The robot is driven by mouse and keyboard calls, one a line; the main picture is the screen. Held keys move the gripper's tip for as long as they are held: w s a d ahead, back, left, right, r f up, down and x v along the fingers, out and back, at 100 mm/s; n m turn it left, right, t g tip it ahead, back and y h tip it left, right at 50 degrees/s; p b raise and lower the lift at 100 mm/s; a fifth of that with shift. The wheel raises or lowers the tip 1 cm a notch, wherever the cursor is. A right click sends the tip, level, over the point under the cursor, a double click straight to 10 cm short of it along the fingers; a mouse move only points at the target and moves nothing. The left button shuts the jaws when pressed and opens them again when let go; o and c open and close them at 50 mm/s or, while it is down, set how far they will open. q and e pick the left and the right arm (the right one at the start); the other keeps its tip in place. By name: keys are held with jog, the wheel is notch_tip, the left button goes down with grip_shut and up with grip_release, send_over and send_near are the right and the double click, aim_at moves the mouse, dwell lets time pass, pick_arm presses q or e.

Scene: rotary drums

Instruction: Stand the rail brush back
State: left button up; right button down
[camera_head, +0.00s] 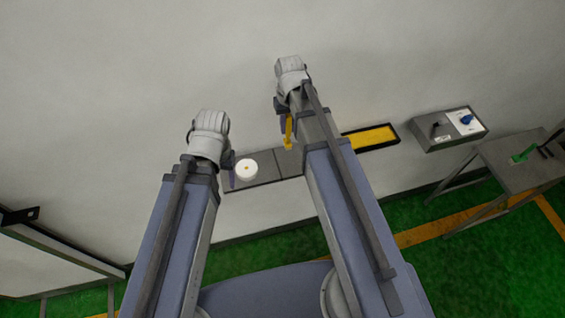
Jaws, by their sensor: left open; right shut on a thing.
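My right gripper (284,118) is shut on a narrow upright yellow thing (288,131), which I take to be the rail brush. It is held over the grey shelf (262,168) against the wall. The gripper and arm hide part of it, and I cannot tell whether its lower end touches the shelf. My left gripper (231,171) is open and empty, close to the left side of a round white thing (246,169) on the shelf. I cannot tell whether they touch.
A dark tray with a yellow inside (370,138) lies right of my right arm. Further right are a grey box with a blue knob (448,129) and a grey table (516,176) bearing a green thing (524,154). A dark-edged frame (62,246) stands at left.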

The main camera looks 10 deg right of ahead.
aim_at(287, 142)
jog(key=shift+f+b, duration=5.15)
jog(key=shift+r, duration=0.15)
jog(key=c, duration=1.2)
grip_release()
jog(key=shift+f, duration=0.2)
jog(key=o, duration=0.5)
jog(key=shift+c, duration=0.2)
jog(key=shift+r, duration=0.1)
